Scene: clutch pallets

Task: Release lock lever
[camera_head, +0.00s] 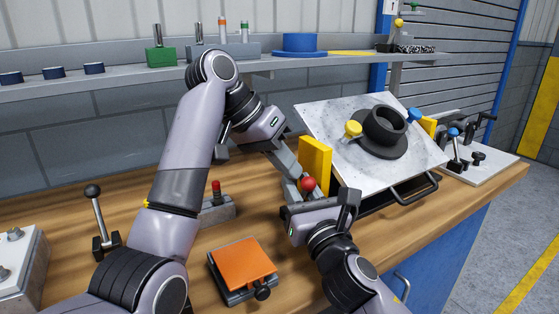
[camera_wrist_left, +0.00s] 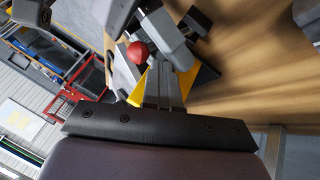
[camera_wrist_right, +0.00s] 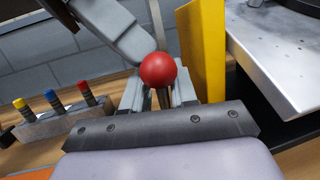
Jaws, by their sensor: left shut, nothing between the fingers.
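A red ball knob (camera_head: 308,184), likely the lock lever's, stands beside an upright yellow plate (camera_head: 315,158) at the left side of the tilted fixture. My left gripper (camera_head: 289,172) is shut and empty, its fingertips close to the knob. In the left wrist view the knob (camera_wrist_left: 138,52) is just beyond the fingers (camera_wrist_left: 160,72). My right gripper (camera_head: 312,200) is low at the knob. In the right wrist view the knob (camera_wrist_right: 158,70) and its stem line up between the fingers (camera_wrist_right: 160,92); whether they grip the stem is unclear. The lever's lower part is hidden.
The tilted metal plate (camera_head: 335,115) carries a black flanged ring (camera_head: 385,128) with yellow and blue knobs. An orange block (camera_head: 242,258), a small button block (camera_head: 218,208) and a black-knobbed lever (camera_head: 98,215) stand on the wooden bench. A shelf (camera_head: 120,86) runs behind.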

